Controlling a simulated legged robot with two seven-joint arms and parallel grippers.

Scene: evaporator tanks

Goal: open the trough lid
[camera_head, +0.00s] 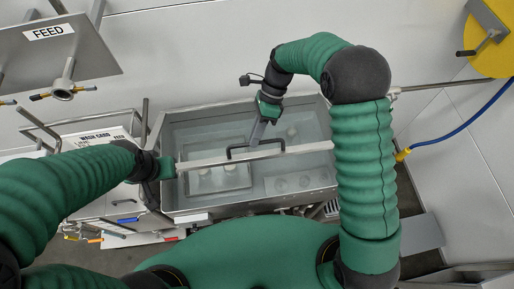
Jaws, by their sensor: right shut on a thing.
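The grey metal trough (190,117) stands in the middle of the view, with its inside showing on both sides of a pale bar. This bar, the visible edge of the lid (205,161), crosses the trough from left to right and carries a black handle (232,150). How far the lid is tilted is hard to tell. My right gripper (256,139) reaches down from above and is shut on the handle. My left gripper (152,192) is at the trough's left end, partly hidden by its own arm; its fingers are not clear.
A panel marked FEED (62,55) with a valve handle (62,90) is at the upper left. A white labelled box (85,142) stands left of the trough. A blue hose (455,132) and a yellow disc (490,45) are at the right. Pale wall panels lie behind.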

